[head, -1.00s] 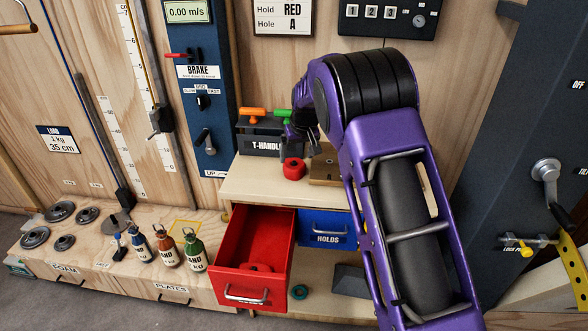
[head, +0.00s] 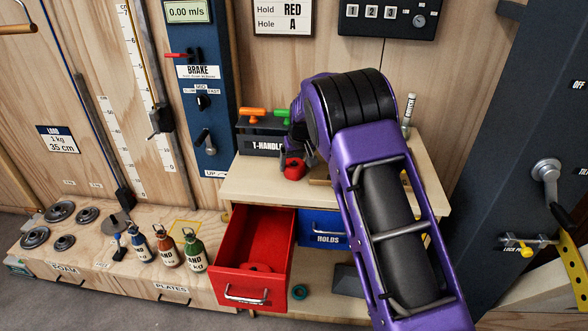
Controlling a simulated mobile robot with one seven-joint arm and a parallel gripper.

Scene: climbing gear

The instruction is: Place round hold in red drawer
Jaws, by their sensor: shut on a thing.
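The round hold (head: 292,171), a red ring-like piece, is at the left part of the cabinet top, just in front of the T-handle rack. My gripper (head: 292,158) reaches down from behind my purple arm and is shut on this hold. Its fingers are small and partly hidden, and I cannot tell whether the hold is clear of the surface. The red drawer (head: 229,242) is pulled open below and to the left.
A shut blue HOLDS drawer (head: 328,228) is right of the red one. The T-handle rack (head: 262,145) stands behind the hold. Several sand bottles (head: 194,251) stand left of the open drawer. A teal ring (head: 299,291) lies on the lower shelf. My arm covers the cabinet's right side.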

